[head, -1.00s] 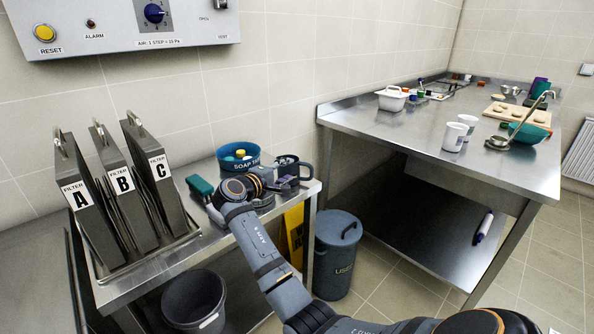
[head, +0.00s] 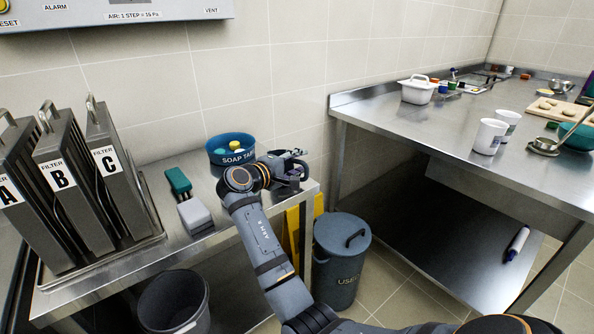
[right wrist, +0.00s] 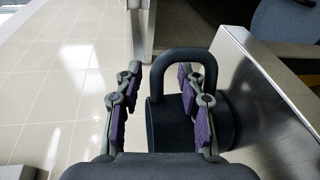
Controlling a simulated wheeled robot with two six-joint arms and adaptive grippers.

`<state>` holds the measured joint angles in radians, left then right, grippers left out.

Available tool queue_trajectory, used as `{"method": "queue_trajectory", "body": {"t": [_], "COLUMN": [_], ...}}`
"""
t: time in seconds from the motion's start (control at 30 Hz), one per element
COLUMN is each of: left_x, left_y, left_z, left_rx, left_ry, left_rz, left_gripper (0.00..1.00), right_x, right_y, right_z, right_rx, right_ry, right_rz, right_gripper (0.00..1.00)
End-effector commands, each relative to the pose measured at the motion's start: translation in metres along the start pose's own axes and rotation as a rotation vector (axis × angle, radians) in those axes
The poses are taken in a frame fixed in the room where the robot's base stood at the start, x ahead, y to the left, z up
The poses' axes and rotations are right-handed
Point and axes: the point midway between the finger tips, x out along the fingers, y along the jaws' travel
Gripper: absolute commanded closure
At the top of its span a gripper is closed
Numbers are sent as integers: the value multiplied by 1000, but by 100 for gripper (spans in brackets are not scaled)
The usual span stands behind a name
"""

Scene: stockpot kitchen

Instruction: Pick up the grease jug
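The grease jug (right wrist: 221,122) is dark grey and shows in the right wrist view, with a looped handle pointing up in that picture. Its body is partly hidden behind my right fingers. My right gripper (head: 293,160) is open at the right end of the low steel bench. In the right wrist view its fingers are spread, one left of the jug, the other overlapping the handle loop. I cannot tell whether they touch it. In the head view the gripper hides most of the jug. My left gripper is not in view.
A blue soap tub (head: 230,143) stands just behind the gripper. A green-and-grey brush (head: 193,213) and filters A, B and C (head: 62,180) are to the left. A lidded bin (head: 341,258) stands below on the floor. A long steel table (head: 400,125) is at right.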

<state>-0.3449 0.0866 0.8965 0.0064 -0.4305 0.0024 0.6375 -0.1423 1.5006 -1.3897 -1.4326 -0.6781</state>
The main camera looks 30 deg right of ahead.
Motion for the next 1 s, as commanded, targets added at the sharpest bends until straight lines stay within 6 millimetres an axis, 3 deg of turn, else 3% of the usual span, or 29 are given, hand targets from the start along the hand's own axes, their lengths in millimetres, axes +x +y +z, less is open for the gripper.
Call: {"method": "queue_trajectory", "body": {"t": [0.33,0.63,1.0], "left_x": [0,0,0], "left_y": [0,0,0], "left_z": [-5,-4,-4], "left_rx": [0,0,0], "left_ry": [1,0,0], "left_rz": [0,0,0], "left_gripper": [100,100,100], "right_x": [-2,-2,-2], "right_y": [-1,-1,-1], "right_z": [0,0,0], "right_rx": [1,0,1], "right_ry": [-2,-2,-2], "right_rz": [-1,-1,0], "right_gripper": [61,100,100]}}
